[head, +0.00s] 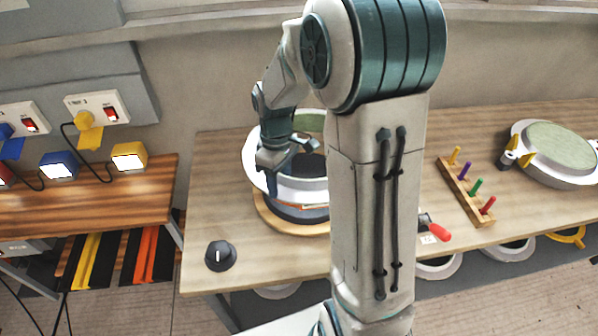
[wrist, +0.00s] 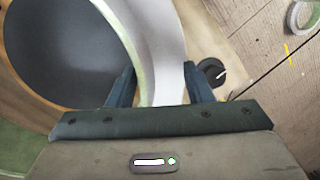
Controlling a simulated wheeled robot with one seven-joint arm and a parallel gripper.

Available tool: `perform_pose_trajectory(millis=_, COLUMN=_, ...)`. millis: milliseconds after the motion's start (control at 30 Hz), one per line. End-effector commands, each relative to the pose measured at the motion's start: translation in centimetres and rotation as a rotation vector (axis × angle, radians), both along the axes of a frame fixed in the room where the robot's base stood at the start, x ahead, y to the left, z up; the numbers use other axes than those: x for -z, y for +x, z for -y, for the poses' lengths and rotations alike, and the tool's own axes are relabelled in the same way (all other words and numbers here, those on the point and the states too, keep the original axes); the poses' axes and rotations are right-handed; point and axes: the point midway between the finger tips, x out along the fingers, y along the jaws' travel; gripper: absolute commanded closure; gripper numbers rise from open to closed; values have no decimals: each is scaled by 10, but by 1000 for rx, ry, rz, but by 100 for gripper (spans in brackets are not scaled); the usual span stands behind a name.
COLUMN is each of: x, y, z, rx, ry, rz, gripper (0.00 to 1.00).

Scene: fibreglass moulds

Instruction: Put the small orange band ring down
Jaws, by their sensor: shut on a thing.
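My gripper (head: 287,164) is shut on the wall of a white ring (head: 262,178). In the wrist view the ring's curved wall (wrist: 166,60) runs between the two fingers (wrist: 160,90), with a pale green edge. A thin orange line (head: 314,207) shows low on the ring's front in the head view; I take this ring to be the orange band ring. A dark round mould (head: 312,166) shows inside the ring, and also in the wrist view (wrist: 60,50). The ring surrounds the mould's top. My arm hides the right side, and I cannot tell whether the ring bears on anything.
The mould stands on a round wooden base (head: 266,212). A black knob (head: 220,256) sits front left on the table.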

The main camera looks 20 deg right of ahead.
Motion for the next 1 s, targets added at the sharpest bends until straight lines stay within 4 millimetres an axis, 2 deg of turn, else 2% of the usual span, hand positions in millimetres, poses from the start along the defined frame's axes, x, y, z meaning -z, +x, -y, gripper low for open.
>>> perform_pose_trajectory(millis=133, x=8, y=0, z=2, rx=5, ry=-1, rz=-2, gripper=100)
perform_pose_trajectory(millis=400, x=50, y=0, z=4, rx=9, ry=0, rz=-2, gripper=100)
perform_pose_trajectory(millis=567, x=60, y=0, z=3, rx=7, ry=-1, rz=0, gripper=100)
perform_pose_trajectory(millis=833, x=92, y=0, z=2, rx=4, ry=0, rz=-1, gripper=100)
perform_pose_trajectory(millis=1000, x=100, y=0, z=2, rx=4, ry=0, rz=2, gripper=100)
